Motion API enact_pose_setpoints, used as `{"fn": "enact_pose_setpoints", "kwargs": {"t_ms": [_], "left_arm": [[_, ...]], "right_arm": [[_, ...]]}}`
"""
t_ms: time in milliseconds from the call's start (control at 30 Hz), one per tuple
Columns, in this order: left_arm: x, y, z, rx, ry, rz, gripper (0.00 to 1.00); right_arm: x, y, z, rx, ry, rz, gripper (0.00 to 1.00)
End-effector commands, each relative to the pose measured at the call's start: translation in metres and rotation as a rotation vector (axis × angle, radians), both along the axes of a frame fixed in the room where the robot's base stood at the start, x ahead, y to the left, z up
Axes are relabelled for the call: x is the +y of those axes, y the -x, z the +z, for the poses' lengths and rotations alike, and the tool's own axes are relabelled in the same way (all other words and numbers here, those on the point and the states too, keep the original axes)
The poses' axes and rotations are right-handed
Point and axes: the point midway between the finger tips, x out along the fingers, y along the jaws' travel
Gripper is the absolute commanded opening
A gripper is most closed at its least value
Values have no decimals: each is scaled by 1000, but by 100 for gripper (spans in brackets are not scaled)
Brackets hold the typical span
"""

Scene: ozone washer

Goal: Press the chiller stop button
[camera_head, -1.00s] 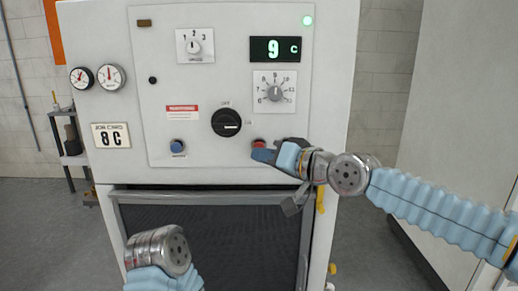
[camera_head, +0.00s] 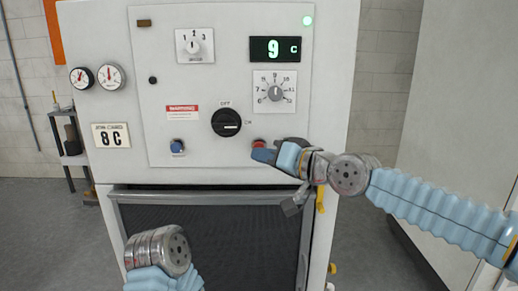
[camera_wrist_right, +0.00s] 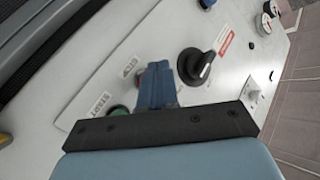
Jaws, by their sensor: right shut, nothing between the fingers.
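A red button (camera_head: 259,143) sits low on the right side of the white panel, and its top shows just above my fingertips. In the right wrist view a sliver of the red button (camera_wrist_right: 140,76) shows beside the fingers, near a small label that seems to read STOP. My right gripper (camera_head: 263,155) is shut and empty, its blue fingertips right at the red button. It also shows in the right wrist view (camera_wrist_right: 156,82). I cannot tell whether the tips touch the button. My left gripper is out of view; only part of my left arm shows.
A black rotary switch (camera_head: 226,122) and a blue button (camera_head: 177,146) lie left of the red one. A green button (camera_wrist_right: 119,112) shows in the wrist view. A dial (camera_head: 275,92) and a display reading 9 C (camera_head: 275,49) are above. A dark door (camera_head: 215,230) is below.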

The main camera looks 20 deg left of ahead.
Motion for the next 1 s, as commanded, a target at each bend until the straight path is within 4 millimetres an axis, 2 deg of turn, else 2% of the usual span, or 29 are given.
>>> {"fn": "enact_pose_setpoints", "kwargs": {"t_ms": [1000], "left_arm": [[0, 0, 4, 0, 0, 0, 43]], "right_arm": [[3, -11, 0, 0, 0, 0, 0]]}}
